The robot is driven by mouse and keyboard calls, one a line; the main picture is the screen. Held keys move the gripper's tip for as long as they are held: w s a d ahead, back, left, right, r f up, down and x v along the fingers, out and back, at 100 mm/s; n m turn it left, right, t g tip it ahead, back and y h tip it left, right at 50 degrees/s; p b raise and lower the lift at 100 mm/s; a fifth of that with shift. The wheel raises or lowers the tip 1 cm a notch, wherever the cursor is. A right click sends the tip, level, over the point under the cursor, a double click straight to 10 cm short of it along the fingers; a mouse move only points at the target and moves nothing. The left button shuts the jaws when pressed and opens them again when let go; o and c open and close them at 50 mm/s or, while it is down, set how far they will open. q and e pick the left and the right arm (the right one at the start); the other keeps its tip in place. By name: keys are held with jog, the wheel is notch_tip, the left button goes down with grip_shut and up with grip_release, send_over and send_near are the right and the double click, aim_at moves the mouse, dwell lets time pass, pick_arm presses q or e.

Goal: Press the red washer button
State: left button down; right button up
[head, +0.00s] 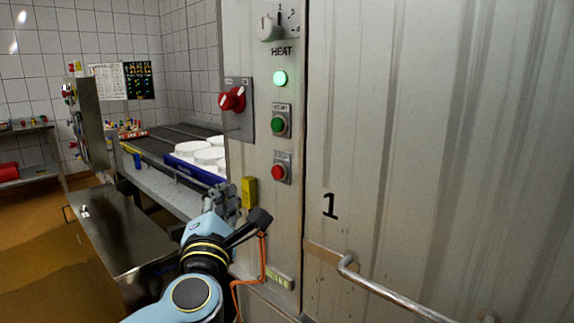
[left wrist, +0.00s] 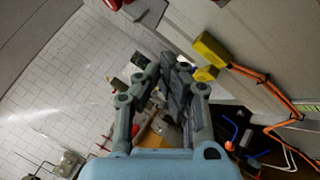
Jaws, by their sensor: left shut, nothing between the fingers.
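The red button (head: 279,172) sits on a small grey plate on the metal panel in the head view, below a green button (head: 277,125) on its own plate. My left gripper (head: 222,196) is below and to the left of the red button, apart from it, beside a yellow box on the panel's edge. In the left wrist view my left gripper (left wrist: 176,72) is shut and empty, with its fingers together. The red button cannot be made out for certain in the left wrist view. My right gripper is not in view.
A red rotary switch (head: 232,98) and a lit green lamp (head: 280,78) are higher on the panel. The yellow box (head: 249,192) is close to my gripper. A metal door handle (head: 385,292) juts out at lower right. White moulds (head: 192,147) stand on the conveyor behind.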

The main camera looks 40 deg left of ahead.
aim_at(278, 172)
pick_arm(q)
jog(key=w+b, duration=0.1)
jog(key=w, duration=0.7)
jog(key=shift+w+d+b, duration=0.3)
jog(key=shift+w+d, duration=0.05)
jog(key=shift+d, duration=0.05)
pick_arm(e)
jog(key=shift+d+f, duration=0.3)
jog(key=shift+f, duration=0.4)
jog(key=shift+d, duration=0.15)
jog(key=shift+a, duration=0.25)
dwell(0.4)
pick_arm(q)
jog(key=shift+w, duration=0.45)
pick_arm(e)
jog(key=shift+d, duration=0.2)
